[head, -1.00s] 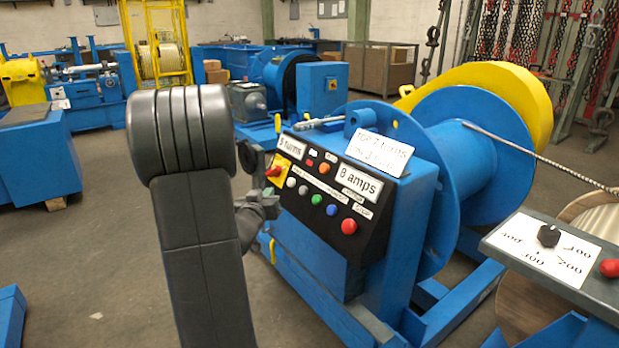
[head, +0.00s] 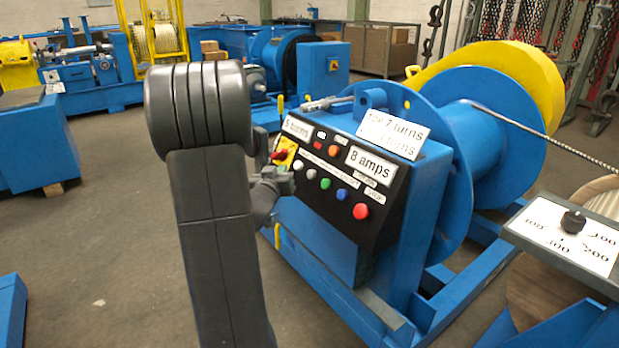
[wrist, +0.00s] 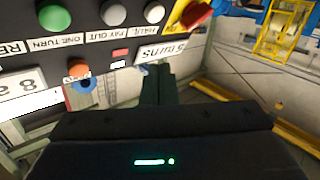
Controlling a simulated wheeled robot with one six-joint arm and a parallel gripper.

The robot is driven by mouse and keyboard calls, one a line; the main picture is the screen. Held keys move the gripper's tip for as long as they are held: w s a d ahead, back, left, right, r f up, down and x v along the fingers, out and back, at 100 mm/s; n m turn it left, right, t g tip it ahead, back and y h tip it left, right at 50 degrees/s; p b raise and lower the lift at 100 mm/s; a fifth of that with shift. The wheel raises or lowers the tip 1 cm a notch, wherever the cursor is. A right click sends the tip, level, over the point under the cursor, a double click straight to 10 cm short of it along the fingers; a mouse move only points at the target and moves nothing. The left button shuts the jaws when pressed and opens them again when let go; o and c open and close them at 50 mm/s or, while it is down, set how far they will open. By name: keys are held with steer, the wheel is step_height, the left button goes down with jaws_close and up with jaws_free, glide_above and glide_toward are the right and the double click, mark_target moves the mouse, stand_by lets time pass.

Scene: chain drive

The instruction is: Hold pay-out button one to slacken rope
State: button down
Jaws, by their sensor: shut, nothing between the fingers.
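The blue winch's black control panel (head: 300,195) faces me in the head view. The grey pay-out button (head: 312,173) sits between a white button and a green one; its label reads PAY OUT in the wrist view, where the button (wrist: 113,12) is at the top. My gripper (head: 283,182) is at the panel's left edge in the head view, partly behind my arm. In the wrist view my gripper (wrist: 157,76) is shut and empty, apart from the pay-out button. The rope (head: 540,133) runs from the drum (head: 490,145) to the right, looking straight.
Close by are a red and yellow rotary switch (head: 281,153), a blue button (head: 341,195) and a red button (head: 361,211). A dial box (head: 570,235) stands at right. Open floor (head: 110,220) lies left of my arm.

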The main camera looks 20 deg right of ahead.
mark_target(308, 171)
steer(key=w+d+f+b, duration=0.2)
steer(key=d+f+b, duration=0.1)
steer(key=d, duration=0.3)
steer(key=shift+w+f+b, duration=0.1)
steer(key=shift+f+b, duration=0.05)
steer(key=shift+b, duration=0.15)
stand_by(1.8)
steer(key=shift+w+d+f, duration=0.1)
steer(key=shift+d+f, duration=0.05)
steer(key=shift+d, duration=0.2)
steer(key=shift+w+d+f+b, duration=0.15)
steer(key=shift+d+f+b, duration=0.1)
steer(key=shift+d+b, duration=0.2)
stand_by(1.9)
steer(key=shift+a, duration=0.1)
stand_by(1.0)
steer(key=shift+s+a+r+p, duration=0.3)
steer(key=shift+a+r+p, duration=0.15)
steer(key=shift+a+p, duration=0.25)
steer(key=shift+a, duration=0.1)
steer(key=a+p, duration=0.1)
steer(key=s+a+r+p, duration=0.1)
steer(key=a+r, duration=0.1)
steer(key=a, duration=0.1)
steer(key=shift+s+r+p, duration=0.1)
steer(key=shift+s+p, duration=0.15)
steer(key=shift+p, duration=0.15)
